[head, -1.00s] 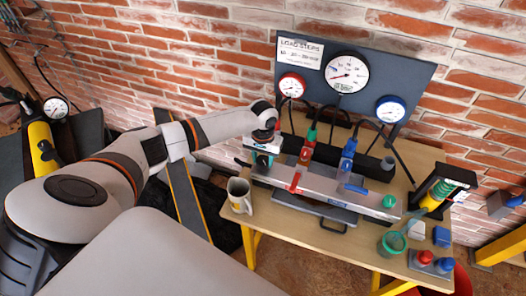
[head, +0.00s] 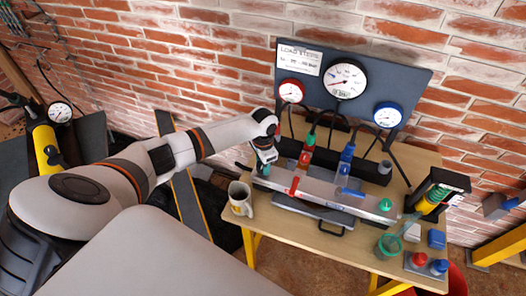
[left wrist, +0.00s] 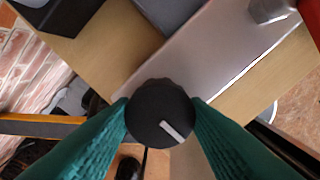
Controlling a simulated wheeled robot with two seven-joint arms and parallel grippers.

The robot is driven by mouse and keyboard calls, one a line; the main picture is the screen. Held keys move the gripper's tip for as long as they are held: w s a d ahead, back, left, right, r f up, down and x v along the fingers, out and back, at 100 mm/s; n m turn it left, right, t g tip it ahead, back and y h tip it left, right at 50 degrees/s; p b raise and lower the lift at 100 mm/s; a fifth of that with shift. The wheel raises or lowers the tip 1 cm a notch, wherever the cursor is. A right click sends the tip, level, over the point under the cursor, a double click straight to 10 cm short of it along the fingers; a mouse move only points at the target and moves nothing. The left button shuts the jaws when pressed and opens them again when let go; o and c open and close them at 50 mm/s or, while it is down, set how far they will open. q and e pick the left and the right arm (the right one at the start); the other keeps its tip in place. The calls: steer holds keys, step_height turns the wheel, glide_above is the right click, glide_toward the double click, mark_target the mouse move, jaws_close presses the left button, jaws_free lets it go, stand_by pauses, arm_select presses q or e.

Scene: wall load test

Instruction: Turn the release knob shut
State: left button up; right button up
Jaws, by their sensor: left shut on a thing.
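The release knob (left wrist: 157,108) is round and black with a white pointer line, which slants down to the right in the left wrist view. My left gripper (left wrist: 161,115) is shut on it, one green ribbed finger pressed on each side. In the head view my left gripper (head: 263,169) is at the left end of the silver manifold block (head: 318,188), and it hides the knob there. The block carries a red lever (head: 294,186) and a blue lever (head: 351,192).
A gauge panel (head: 399,77) with white, red and blue gauges stands behind. A mug (head: 240,198) stands close to my left gripper at the table's left edge. A green cup (head: 389,244) and a spring device (head: 436,198) stand at the right of the table (head: 300,232).

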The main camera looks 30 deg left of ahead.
arm_select(q)
steer(key=shift+m, duration=0.3)
steer(key=o, duration=1)
steer(key=shift+r, duration=0.1)
step_height(320, 180, up, 12)
steer(key=shift+f+b, duration=0.1)
steer(key=shift+b, duration=1.15)
